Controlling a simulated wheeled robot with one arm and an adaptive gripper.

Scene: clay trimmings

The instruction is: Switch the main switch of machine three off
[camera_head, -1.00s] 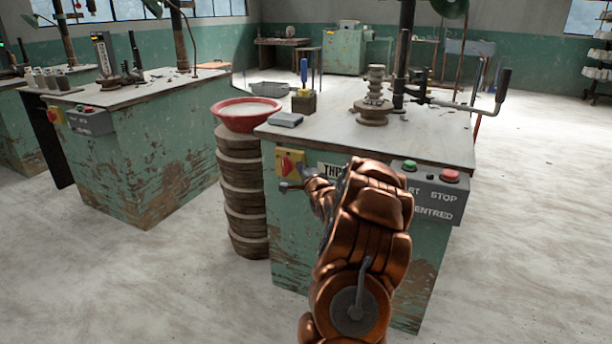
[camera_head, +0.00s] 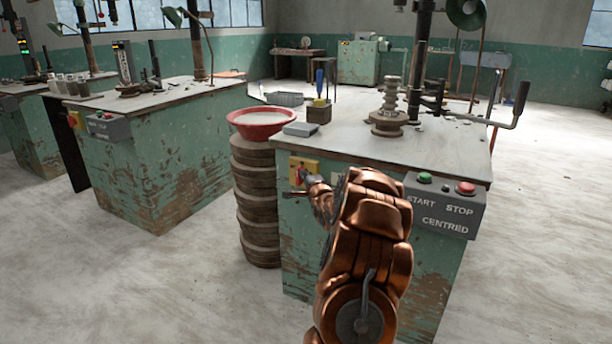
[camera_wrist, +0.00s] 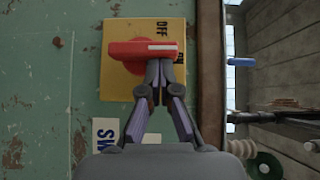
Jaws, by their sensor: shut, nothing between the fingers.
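The green machine (camera_head: 300,240) with the yellow switch plate (camera_head: 315,163) stands in front of me. Its name label is mostly hidden behind my arm. In the wrist view the yellow plate (camera_wrist: 118,85) carries a red rotary handle (camera_wrist: 125,50). The handle lies sideways in that picture, its white mark toward the right end, by a mostly hidden label. The word OFF stands above the handle, turned sideways. My gripper (camera_wrist: 160,66) is shut and empty, its tips at the handle's lower edge near the marked end, seemingly touching it. In the head view my gripper (camera_head: 308,181) covers part of the switch.
A START/STOP box (camera_head: 445,205) sits right of my arm on the same machine. A red bowl (camera_head: 262,123) tops a stack of round slabs (camera_head: 256,200) to the left. Another green machine (camera_head: 150,170) stands further left. Open floor lies at front left.

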